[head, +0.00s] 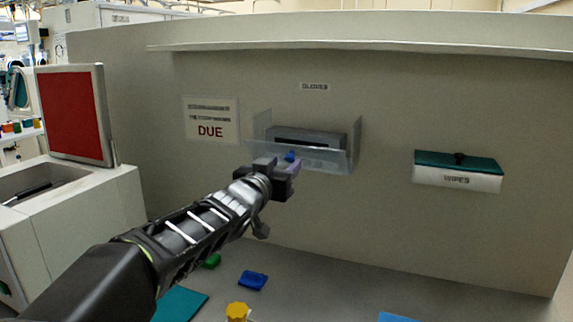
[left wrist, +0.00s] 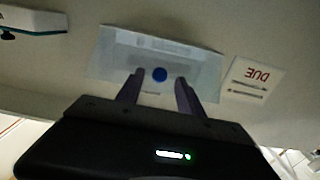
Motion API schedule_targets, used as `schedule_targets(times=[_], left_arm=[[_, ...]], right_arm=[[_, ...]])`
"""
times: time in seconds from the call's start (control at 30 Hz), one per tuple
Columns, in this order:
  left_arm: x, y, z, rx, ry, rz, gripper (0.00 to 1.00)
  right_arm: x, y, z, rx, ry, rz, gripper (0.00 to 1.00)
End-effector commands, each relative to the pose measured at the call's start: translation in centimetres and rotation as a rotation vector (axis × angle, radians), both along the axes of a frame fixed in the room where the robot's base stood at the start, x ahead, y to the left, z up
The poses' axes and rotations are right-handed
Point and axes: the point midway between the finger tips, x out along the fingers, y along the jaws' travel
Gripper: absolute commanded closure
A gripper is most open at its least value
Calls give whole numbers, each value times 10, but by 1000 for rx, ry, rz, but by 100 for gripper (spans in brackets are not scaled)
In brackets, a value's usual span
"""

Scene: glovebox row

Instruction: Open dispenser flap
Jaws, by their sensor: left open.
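The glove dispenser (head: 310,138) is a grey box with a dark slot on the wall under a small label. A clear flap (head: 335,160) covers its front and carries a blue knob (head: 290,156). My left gripper (head: 282,163) is open in front of the flap's lower left part. In the left wrist view the gripper (left wrist: 160,82) has one finger on each side of the blue knob (left wrist: 159,74), in front of the clear flap (left wrist: 112,55). I cannot tell whether the fingers touch it. The flap looks down. My right gripper is not in view.
A wipes box (head: 457,180) with a teal lid and black knob hangs at the right. A "DUE" sign (head: 211,119) is left of the dispenser. On the counter below lie a blue item (head: 252,280), a yellow item (head: 237,311) and a teal mat (head: 180,304). A red-screened monitor (head: 74,112) stands left.

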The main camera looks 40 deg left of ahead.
Motion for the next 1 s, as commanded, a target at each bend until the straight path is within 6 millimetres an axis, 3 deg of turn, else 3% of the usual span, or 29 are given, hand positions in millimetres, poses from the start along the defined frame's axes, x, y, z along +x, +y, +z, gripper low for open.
schedule_targets(times=[0.2,0.47,1.0], left_arm=[[20,7,0,1,0,1,56],[21,7,0,1,-1,1,56],[21,7,0,0,-1,1,99]], right_arm=[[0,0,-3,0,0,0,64],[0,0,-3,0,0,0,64],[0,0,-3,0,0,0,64]])
